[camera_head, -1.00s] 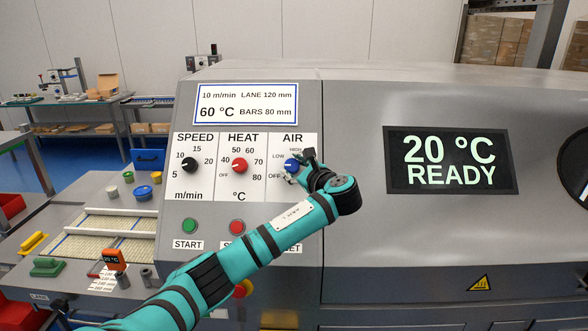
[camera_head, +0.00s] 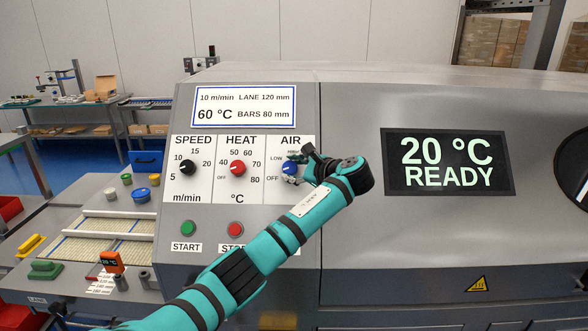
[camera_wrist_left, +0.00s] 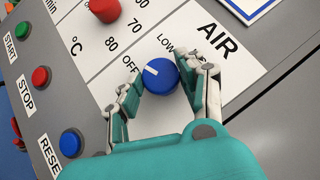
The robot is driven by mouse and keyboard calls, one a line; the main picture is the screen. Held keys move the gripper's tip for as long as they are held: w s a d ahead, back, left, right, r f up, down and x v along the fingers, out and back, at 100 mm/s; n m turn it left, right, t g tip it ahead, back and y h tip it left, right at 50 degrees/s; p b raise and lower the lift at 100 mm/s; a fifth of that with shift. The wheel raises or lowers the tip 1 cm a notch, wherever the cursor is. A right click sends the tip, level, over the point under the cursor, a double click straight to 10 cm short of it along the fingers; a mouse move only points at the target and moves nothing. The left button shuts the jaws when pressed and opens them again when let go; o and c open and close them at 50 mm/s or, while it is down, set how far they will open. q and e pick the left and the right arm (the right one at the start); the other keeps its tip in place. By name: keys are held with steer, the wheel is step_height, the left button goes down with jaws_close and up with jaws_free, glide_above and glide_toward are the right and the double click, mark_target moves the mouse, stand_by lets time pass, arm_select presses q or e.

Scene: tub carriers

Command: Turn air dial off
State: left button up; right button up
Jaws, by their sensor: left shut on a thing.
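The air dial (camera_head: 289,168) is a round blue knob under the AIR label on the grey machine's panel. In the left wrist view the blue dial (camera_wrist_left: 161,77) shows a white pointer mark aimed at about the OFF label. My left gripper (camera_head: 299,165) is at the dial, reaching in from the right side. In the left wrist view the left gripper (camera_wrist_left: 168,92) has one finger on each side of the knob and is shut on it. My right gripper is not in view.
The black speed dial (camera_head: 188,167) and red heat dial (camera_head: 237,168) sit to the left. Below are the green START button (camera_head: 189,228), a red STOP button (camera_head: 235,229) and a blue RESET button (camera_wrist_left: 71,143). The display (camera_head: 449,163) reads 20 °C READY.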

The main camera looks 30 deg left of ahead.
arm_select(q)
steer(key=o, duration=1.1)
steer(key=shift+o, duration=0.2)
steer(key=shift+d+r, duration=0.1)
steer(key=shift+d, duration=0.1)
steer(key=v, duration=1.1)
steer(key=shift+d, duration=0.3)
steer(key=shift+s, duration=0.1)
